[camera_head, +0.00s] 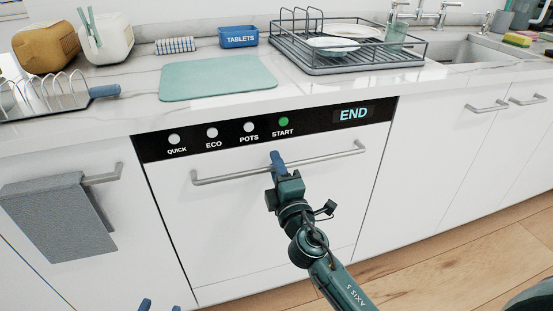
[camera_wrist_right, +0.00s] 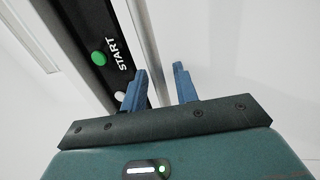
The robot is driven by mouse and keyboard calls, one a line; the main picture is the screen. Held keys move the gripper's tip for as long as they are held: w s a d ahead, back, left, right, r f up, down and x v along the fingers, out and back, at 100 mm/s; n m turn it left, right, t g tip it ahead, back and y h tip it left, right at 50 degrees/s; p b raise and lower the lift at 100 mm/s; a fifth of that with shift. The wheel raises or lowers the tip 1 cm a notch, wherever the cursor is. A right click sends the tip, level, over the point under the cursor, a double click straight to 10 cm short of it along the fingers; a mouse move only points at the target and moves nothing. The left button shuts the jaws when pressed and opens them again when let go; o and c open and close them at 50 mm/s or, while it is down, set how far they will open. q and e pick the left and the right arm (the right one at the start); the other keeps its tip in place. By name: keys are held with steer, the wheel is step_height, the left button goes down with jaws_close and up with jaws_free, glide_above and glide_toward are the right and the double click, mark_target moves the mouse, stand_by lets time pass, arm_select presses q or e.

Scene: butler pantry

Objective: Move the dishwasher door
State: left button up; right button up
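The dishwasher door (camera_head: 240,225) is a white front panel, shut and upright, under a black control strip (camera_head: 265,128) reading END with a green START light. Its metal bar handle (camera_head: 225,177) runs across the upper part and also shows in the wrist view (camera_wrist_right: 145,35). My right gripper (camera_head: 277,158) is at the middle of the handle. In the wrist view its blue fingers (camera_wrist_right: 160,85) are apart with the bar between them, closer to the left finger. Contact cannot be told. My left gripper (camera_head: 160,306) shows only two separated blue fingertips at the bottom edge.
A grey towel (camera_head: 60,212) hangs on the handle of the cabinet at left. The countertop above holds a green mat (camera_head: 218,78), a blue TABLETS box (camera_head: 238,37) and a dish rack (camera_head: 345,62).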

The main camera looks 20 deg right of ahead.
steer(key=shift+c, duration=0.4)
jaws_close()
